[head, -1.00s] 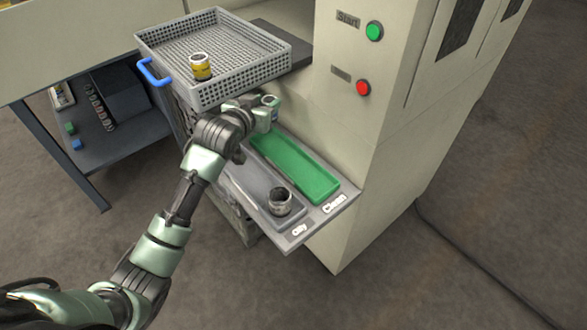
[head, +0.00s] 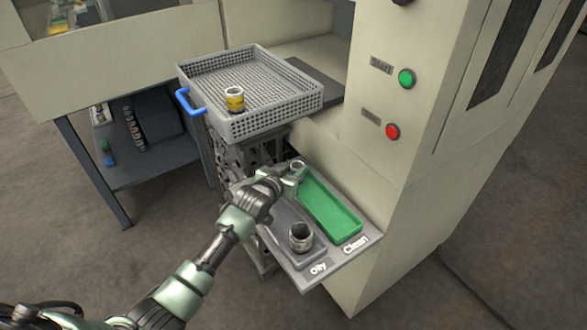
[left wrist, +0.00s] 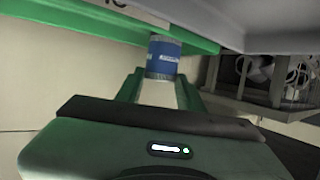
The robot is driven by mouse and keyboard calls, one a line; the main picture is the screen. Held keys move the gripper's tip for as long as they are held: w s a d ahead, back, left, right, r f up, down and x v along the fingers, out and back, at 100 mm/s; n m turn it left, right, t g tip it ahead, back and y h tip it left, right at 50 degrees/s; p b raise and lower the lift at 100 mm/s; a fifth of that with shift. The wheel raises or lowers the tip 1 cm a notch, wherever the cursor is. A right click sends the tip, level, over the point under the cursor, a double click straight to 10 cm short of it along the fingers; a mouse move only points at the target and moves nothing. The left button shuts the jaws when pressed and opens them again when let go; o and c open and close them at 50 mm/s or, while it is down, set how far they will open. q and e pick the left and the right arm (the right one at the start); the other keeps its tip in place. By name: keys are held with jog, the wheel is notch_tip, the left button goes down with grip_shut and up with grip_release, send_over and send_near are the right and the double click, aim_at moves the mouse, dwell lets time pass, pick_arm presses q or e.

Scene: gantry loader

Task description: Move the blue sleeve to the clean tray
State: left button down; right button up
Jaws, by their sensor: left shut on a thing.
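The blue sleeve (left wrist: 163,58) is between the fingers of my left gripper (left wrist: 160,88) in the left wrist view, with a blue band and metal ends. In the head view my left gripper (head: 290,176) is shut on it, and only the sleeve's pale rim (head: 297,164) shows clearly. They are at the back end of the green clean tray (head: 338,225); I cannot tell whether the sleeve touches the tray. The tray's green edge (left wrist: 95,28) is close by in the wrist view. My right gripper is out of view.
A grey oily tray (head: 316,256) beside the clean tray holds a dark metal sleeve (head: 301,237). A grey mesh basket (head: 290,109) with a blue handle holds a yellow-banded sleeve (head: 234,99). The machine with green (head: 407,78) and red (head: 392,131) buttons stands at right.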

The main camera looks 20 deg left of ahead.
pick_arm(q)
jog(key=shift+f, duration=0.15)
jog(key=c, duration=0.9)
grip_release()
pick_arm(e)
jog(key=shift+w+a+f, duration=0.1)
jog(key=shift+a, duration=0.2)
pick_arm(q)
jog(key=shift+r, duration=0.25)
jog(key=v, duration=1.2)
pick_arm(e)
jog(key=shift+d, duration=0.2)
